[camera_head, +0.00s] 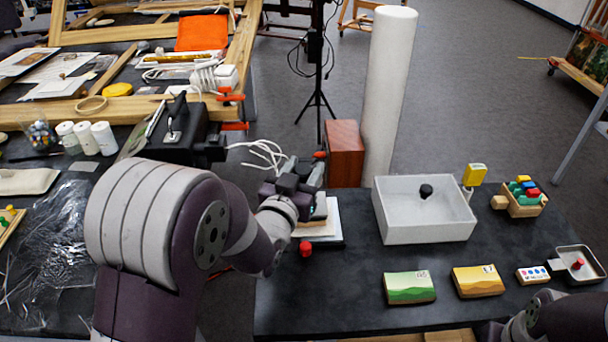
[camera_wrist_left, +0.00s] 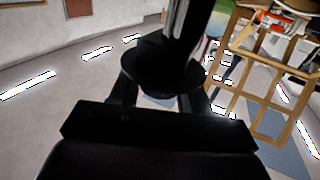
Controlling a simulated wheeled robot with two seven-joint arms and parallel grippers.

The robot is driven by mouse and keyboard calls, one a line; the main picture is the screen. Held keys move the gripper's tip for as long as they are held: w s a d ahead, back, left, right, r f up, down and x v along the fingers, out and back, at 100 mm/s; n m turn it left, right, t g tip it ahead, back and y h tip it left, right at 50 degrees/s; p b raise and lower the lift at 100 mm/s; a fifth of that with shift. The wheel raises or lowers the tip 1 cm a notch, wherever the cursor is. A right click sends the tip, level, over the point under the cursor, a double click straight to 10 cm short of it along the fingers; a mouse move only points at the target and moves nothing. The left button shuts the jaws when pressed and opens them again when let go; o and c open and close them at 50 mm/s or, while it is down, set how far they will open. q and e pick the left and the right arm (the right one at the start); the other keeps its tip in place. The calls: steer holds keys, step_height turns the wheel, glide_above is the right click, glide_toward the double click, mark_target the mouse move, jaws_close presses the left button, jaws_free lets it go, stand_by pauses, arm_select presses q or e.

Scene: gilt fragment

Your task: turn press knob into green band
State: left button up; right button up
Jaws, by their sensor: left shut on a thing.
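My left gripper (camera_head: 312,177) reaches over the small press, whose white stacked plates (camera_head: 320,225) show below and to the right of it. In the left wrist view, a dark round knob (camera_wrist_left: 163,72) with an upright black shaft sits between the two fingers, and the gripper is shut on it. In the head view the gripper hides most of the knob. A red knob (camera_head: 306,248) sticks out at the press's front, apart from the fingers. I cannot make out a green band on the press. Only a dark part of my right gripper (camera_head: 489,332) shows at the bottom edge; its fingers cannot be made out.
A white open bin (camera_head: 425,228) stands right of the press, with a dark knob in it. Green (camera_head: 409,288) and yellow (camera_head: 478,281) boxes lie in front. A reddish-brown block (camera_head: 344,153) and white column (camera_head: 388,95) stand behind. Clear tabletop lies front right of the press.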

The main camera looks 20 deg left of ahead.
arm_select(q)
steer(key=m+h, duration=0.2)
steer(key=h, duration=0.2)
steer(key=shift+a+m, duration=0.15)
steer(key=shift+m, duration=0.25)
steer(key=m+g+h, duration=0.1)
steer(key=h, duration=0.2)
steer(key=m+g+h+p, duration=0.1)
steer(key=m+h, duration=0.1)
steer(key=shift+r+m+h, duration=0.15)
steer(key=shift+m+h, duration=0.15)
steer(key=shift+h, duration=0.1)
steer(key=m+g+h+p, duration=0.3)
steer(key=m+g+h, duration=0.3)
steer(key=g+h, duration=0.1)
steer(key=m+g+h, duration=0.1)
steer(key=m+g, duration=0.2)
steer(key=g, duration=0.1)
steer(key=shift+h+p, duration=0.3)
steer(key=shift+p, duration=0.05)
steer(key=shift+m+g+h, duration=0.3)
steer(key=shift+m+g, duration=1.1)
steer(key=shift+g, duration=1.1)
